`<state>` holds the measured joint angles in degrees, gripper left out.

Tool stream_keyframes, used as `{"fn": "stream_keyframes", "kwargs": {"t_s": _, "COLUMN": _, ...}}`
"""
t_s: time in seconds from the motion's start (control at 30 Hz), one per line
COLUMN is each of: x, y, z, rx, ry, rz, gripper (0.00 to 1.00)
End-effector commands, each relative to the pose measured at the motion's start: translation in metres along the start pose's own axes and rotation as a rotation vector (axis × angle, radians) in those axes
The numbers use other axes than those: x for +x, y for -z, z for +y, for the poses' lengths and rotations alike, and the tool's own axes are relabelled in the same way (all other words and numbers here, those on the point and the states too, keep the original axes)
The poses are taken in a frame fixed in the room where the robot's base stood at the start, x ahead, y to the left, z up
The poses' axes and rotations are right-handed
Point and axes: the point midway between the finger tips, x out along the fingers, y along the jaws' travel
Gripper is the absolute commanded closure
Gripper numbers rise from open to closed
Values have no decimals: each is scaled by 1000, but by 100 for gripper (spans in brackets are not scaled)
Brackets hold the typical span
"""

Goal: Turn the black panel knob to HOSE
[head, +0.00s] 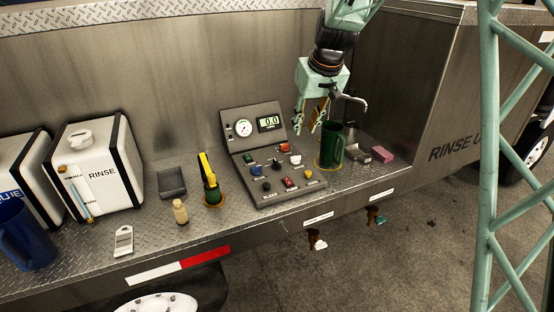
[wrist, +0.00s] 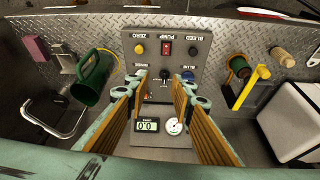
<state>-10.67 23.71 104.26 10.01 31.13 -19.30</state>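The black panel knob (head: 277,164) sits mid-panel on the grey control panel (head: 238,145), between a blue button and a white button. In the wrist view the same knob (wrist: 165,74) shows between and just beyond my fingertips. The lettering around it and its pointer are too small to read, so I cannot tell its setting. My gripper (head: 306,130) is open and empty, pointing down above the panel's right side, apart from the knob. The wrist view shows both fingers (wrist: 160,84) spread, hiding part of the panel between gauge and buttons.
A pink block (head: 382,154) lies farther right. A green-and-yellow handled item (head: 209,181) stands left of the panel. A white RINSE tank (head: 108,182) is farther left.

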Motion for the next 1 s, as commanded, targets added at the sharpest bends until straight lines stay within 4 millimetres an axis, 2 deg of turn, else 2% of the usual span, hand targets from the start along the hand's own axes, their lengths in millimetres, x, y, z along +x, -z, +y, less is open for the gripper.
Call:
{"fn": "stream_keyframes", "kwargs": {"t_s": 0.33, "x": 73, "y": 41, "z": -9, "rx": -43, "ry": 12, "rz": 3, "gripper": 78}}
{"fn": "stream_keyframes", "kwargs": {"t_s": 0.7, "x": 148, "y": 71, "z": -21, "rx": -85, "ry": 22, "rz": 7, "gripper": 78}}
{"fn": "stream_keyframes", "kwargs": {"t_s": 0.83, "x": 165, "y": 77, "z": -23, "rx": -92, "ry": 23, "rz": 9, "gripper": 78}}
{"fn": "stream_keyframes", "kwargs": {"t_s": 1.0, "x": 176, "y": 80, "z": -25, "rx": -98, "ry": 24, "rz": 10, "gripper": 78}}
